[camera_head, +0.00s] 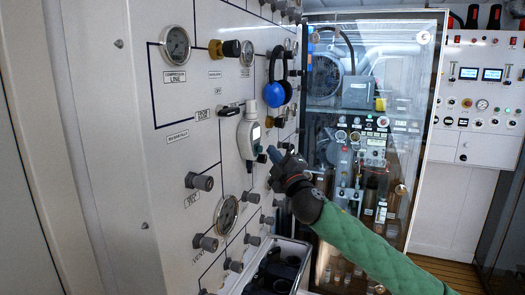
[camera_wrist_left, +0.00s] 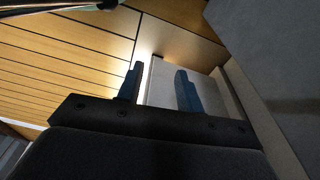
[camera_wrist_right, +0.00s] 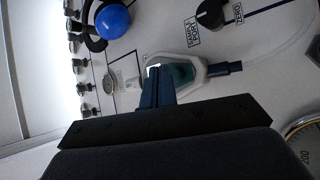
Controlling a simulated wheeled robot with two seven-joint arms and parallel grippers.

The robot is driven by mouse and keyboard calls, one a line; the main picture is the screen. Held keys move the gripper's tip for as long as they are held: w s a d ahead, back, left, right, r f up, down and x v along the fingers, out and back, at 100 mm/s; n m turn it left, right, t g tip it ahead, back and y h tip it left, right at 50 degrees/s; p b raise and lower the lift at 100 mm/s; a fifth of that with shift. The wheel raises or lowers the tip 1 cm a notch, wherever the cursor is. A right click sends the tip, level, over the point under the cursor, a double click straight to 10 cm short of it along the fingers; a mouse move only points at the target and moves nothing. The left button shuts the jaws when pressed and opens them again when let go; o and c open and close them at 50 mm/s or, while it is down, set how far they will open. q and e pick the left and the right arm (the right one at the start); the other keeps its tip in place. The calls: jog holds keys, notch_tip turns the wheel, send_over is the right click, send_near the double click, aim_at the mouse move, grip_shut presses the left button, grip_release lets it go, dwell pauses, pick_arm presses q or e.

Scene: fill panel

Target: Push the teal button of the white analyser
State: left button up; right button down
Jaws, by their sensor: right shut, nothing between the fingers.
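The white analyser (camera_head: 247,137) is mounted on the white wall panel, with a small display on its face. In the right wrist view the analyser (camera_wrist_right: 200,68) lies just beyond my fingertips, and a teal area shows on its face. I cannot clearly make out the button there, as my fingers cover part of the analyser. My right gripper (camera_head: 272,152) is shut and empty, its tips close to the analyser's lower part; the right wrist view shows the shut fingers (camera_wrist_right: 157,75). I cannot tell whether they touch it. My left gripper (camera_wrist_left: 160,80) is open and empty.
A blue ball-like part (camera_head: 274,95) hangs above the analyser. Valve knobs and a gauge (camera_head: 226,215) sit lower on the panel. A glass-fronted cabinet (camera_head: 415,120) stands behind my right arm. The left gripper faces wooden slats (camera_wrist_left: 60,65).

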jog(key=shift+a, duration=0.1)
dwell(0.6)
jog(key=shift+w+a, duration=0.1)
jog(key=shift+a, duration=0.3)
jog(key=shift+w+a, duration=0.1)
jog(key=shift+a, duration=0.15)
dwell(0.7)
jog(key=shift+d, duration=0.15)
jog(key=shift+s+d, duration=0.25)
jog(key=shift+d, duration=0.35)
jog(key=d, duration=0.2)
jog(key=s+d, duration=0.2)
jog(key=d, duration=0.1)
jog(key=shift+d, duration=0.3)
dwell(0.3)
jog(key=shift+w, duration=0.1)
